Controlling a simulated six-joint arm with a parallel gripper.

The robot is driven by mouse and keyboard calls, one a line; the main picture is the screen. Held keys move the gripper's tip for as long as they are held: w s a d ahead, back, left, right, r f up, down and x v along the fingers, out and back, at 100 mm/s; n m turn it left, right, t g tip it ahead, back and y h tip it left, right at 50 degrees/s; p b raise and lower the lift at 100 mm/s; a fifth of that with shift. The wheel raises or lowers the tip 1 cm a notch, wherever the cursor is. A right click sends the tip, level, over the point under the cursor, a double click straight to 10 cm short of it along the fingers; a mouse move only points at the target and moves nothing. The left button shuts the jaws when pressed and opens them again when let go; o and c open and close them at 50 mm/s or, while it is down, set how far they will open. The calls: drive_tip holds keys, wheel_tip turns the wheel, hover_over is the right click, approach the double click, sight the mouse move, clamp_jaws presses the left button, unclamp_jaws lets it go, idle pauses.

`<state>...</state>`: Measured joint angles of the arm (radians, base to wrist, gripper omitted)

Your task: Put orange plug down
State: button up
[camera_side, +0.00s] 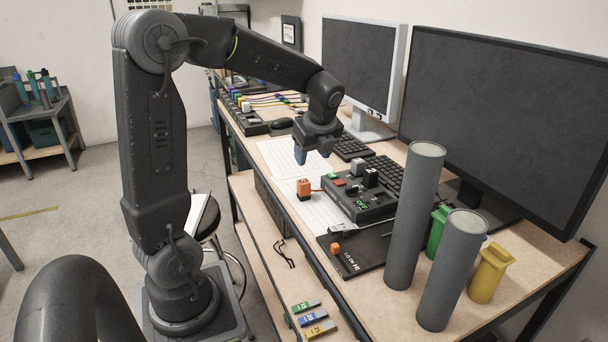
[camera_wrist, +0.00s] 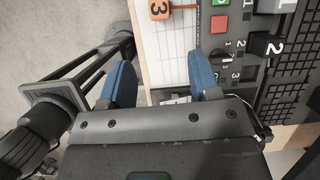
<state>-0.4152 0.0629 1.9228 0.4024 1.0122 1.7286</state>
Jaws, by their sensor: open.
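The orange plug (camera_side: 304,189) stands on the white gridded sheet left of the dark control box (camera_side: 362,196). An orange lead runs from it toward the box. In the wrist view the plug (camera_wrist: 160,9) is at the top edge, marked with a 3 and partly cut off. My gripper (camera_side: 306,154) is above and behind the plug in the side view, apart from it. In the wrist view my gripper (camera_wrist: 163,82) has its two blue fingers wide apart, with nothing held between them.
Two tall grey cylinders (camera_side: 413,215) stand to the right, near a green (camera_side: 437,232) and a yellow container (camera_side: 490,272). Keyboard and monitors are behind. The gridded sheet (camera_side: 283,158) has free room.

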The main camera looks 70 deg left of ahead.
drive_tip(key=s+d+r+n+t+h, duration=0.1)
drive_tip(key=s+d+n+t+h, duration=0.1)
drive_tip(key=s+d+n, duration=0.4)
drive_tip(key=s+d+r+n+t+h, duration=0.2)
drive_tip(key=s+d+n, duration=0.5)
drive_tip(key=d+n, duration=0.4)
drive_tip(key=d+t, duration=0.1)
drive_tip(key=d, duration=0.3)
drive_tip(key=shift+s+r, duration=0.2)
drive_tip(key=shift+r, duration=0.05)
